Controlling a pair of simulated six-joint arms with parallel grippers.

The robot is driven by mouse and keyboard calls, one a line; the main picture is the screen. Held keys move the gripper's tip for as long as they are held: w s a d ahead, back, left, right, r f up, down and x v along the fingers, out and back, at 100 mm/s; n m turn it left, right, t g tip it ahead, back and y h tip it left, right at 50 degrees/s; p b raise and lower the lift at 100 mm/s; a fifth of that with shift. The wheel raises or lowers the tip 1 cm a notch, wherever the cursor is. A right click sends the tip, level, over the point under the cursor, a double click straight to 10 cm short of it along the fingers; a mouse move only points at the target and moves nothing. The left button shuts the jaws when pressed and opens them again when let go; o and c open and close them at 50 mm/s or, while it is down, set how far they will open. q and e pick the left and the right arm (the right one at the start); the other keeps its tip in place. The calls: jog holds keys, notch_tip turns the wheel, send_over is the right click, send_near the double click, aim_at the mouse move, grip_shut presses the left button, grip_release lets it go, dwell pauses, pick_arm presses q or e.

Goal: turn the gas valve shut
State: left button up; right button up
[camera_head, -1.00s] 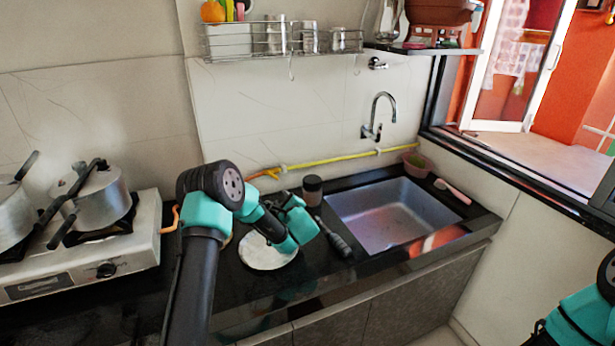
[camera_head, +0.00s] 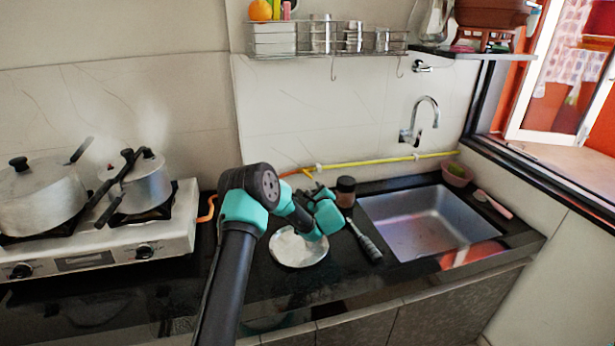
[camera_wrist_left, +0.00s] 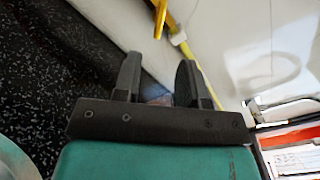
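The yellow gas pipe (camera_head: 385,161) runs low along the wall behind the counter. The end near the orange hose, around its fitting (camera_head: 307,171), is too small in the head view to tell a valve handle's position. In the left wrist view a yellow fitting (camera_wrist_left: 170,20) with a dark piece beside it shows at the top, beyond the fingertips; it appears to be the valve. My left gripper (camera_head: 309,192) is over the counter, in front of the pipe. In the wrist view its two fingers (camera_wrist_left: 157,75) are apart, with no valve between them. My right gripper is out of view.
A brown jar (camera_head: 346,192) stands close to the right of my left gripper. A white plate (camera_head: 290,254) and a dark-handled tool (camera_head: 365,240) lie nearby. The sink (camera_head: 425,222) is to the right. A stove (camera_head: 180,238) with pots is at left.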

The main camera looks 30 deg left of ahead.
aim_at(307, 175)
pick_arm(q)
jog(key=x, duration=1.1)
jog(key=shift+w+a, duration=0.2)
jog(key=shift+c, duration=0.4)
jog(key=c, duration=0.6)
